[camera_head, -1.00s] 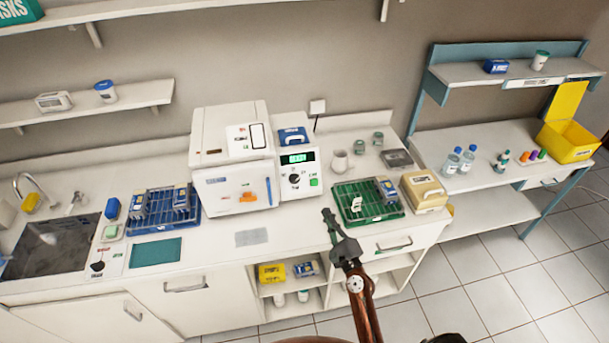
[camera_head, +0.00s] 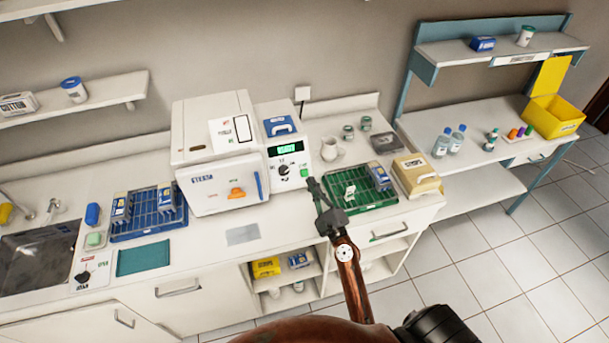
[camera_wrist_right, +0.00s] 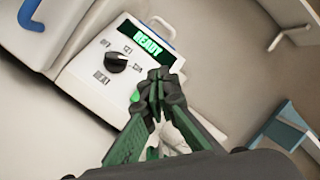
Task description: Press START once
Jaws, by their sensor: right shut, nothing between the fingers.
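The white steam sterilizer (camera_head: 190,150) stands on the counter. Its control panel (camera_head: 275,172) has a lit green display (camera_head: 286,149) that reads READY in the right wrist view (camera_wrist_right: 147,40). A black dial (camera_wrist_right: 116,62) sits below the display. My left gripper is not in view.
A green rack (camera_head: 375,203) stands right of the panel, with a tan box (camera_head: 417,176) beyond it. A mug (camera_head: 330,149) is behind my gripper. A blue rack (camera_head: 150,230) is at the left. The front strip of the counter is largely clear.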

